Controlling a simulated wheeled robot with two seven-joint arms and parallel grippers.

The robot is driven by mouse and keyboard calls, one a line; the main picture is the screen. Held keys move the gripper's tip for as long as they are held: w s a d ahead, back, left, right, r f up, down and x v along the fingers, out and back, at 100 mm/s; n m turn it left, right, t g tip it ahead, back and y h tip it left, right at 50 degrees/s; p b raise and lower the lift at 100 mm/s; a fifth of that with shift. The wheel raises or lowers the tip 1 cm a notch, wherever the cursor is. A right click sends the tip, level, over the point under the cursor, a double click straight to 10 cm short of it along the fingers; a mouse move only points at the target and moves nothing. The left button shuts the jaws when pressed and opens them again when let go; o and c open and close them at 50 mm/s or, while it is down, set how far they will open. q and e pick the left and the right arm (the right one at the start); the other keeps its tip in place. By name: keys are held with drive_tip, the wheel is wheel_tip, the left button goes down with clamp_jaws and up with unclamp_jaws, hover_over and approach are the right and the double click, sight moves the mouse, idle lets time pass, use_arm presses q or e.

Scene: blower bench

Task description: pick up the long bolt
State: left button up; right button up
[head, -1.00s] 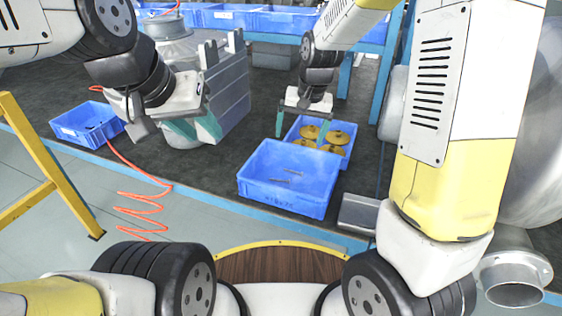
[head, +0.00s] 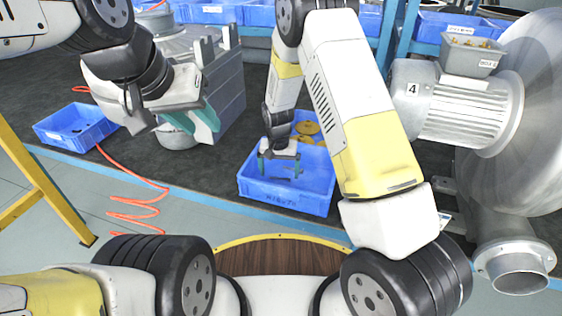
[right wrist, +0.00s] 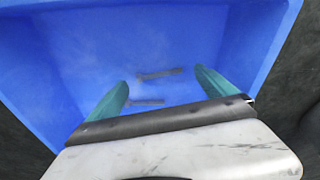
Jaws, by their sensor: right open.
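In the right wrist view two grey bolts lie on the floor of a blue bin (right wrist: 65,60). The upper bolt (right wrist: 160,73) looks longer; the lower bolt (right wrist: 147,102) looks shorter and lies close to the left finger. My right gripper (right wrist: 162,92) is open and empty, its teal fingers either side of the bolts in this picture. In the head view my right gripper (head: 280,168) is over the blue bin (head: 285,197), and the bolts are hard to make out there. My left gripper (head: 190,128) is open and empty beside a grey metal block, away from the bin.
Another blue bin (head: 75,125) stands at the left, near an orange coiled hose (head: 140,205). A large grey blower with a motor (head: 455,105) fills the right side.

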drive_tip(key=shift+w+f, duration=0.15)
drive_tip(key=shift+f, duration=0.8)
drive_tip(key=shift+c, duration=0.3)
drive_tip(key=c, duration=1.4)
